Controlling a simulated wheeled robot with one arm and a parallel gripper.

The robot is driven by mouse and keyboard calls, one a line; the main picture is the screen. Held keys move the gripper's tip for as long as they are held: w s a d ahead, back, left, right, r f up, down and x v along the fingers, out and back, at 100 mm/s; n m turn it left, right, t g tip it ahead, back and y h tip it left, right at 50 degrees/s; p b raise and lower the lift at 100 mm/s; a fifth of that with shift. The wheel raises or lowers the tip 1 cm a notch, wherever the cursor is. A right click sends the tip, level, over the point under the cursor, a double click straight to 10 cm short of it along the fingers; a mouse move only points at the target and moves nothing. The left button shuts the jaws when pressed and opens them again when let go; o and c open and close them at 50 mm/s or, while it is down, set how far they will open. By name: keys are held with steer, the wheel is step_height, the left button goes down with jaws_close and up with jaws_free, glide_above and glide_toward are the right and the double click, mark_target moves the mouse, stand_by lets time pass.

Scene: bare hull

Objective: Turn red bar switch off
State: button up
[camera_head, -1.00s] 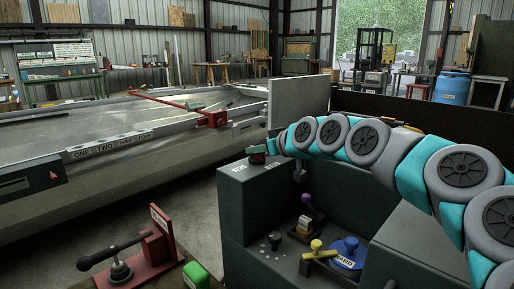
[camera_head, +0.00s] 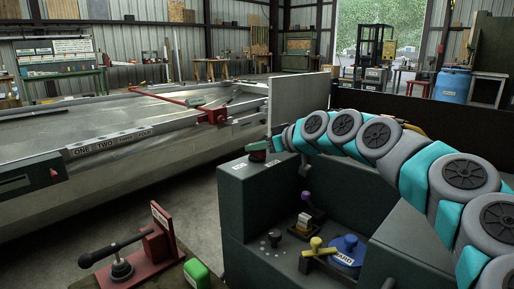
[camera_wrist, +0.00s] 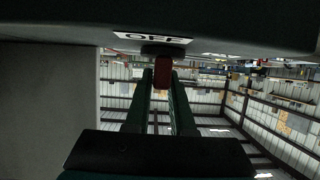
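The red bar switch (camera_wrist: 162,72) shows in the wrist view as a short red bar below a dark panel edge, beside a white label reading OFF (camera_wrist: 152,38). My gripper's two dark green fingers (camera_wrist: 162,80) lie on either side of the bar, with their tips against it and little gap visible. In the head view my gripper (camera_head: 266,148) is at the top left corner of the dark green console (camera_head: 235,215). It hides most of the switch there; small white labels lie on the console top in front of it.
On the console's lower shelf are a yellow handle (camera_head: 316,244), a blue round part (camera_head: 347,248) and a purple-topped lever (camera_head: 306,196). A red-framed lever (camera_head: 160,235) and a green block (camera_head: 197,273) stand at lower left. A light upright panel (camera_head: 297,100) stands behind my gripper.

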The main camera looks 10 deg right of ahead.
steer(key=o, duration=0.4)
steer(key=b+v, duration=0.1)
steer(key=v, duration=0.6)
steer(key=shift+s+d+r, duration=0.15)
steer(key=shift+s+r, duration=0.05)
steer(key=shift+s, duration=0.1)
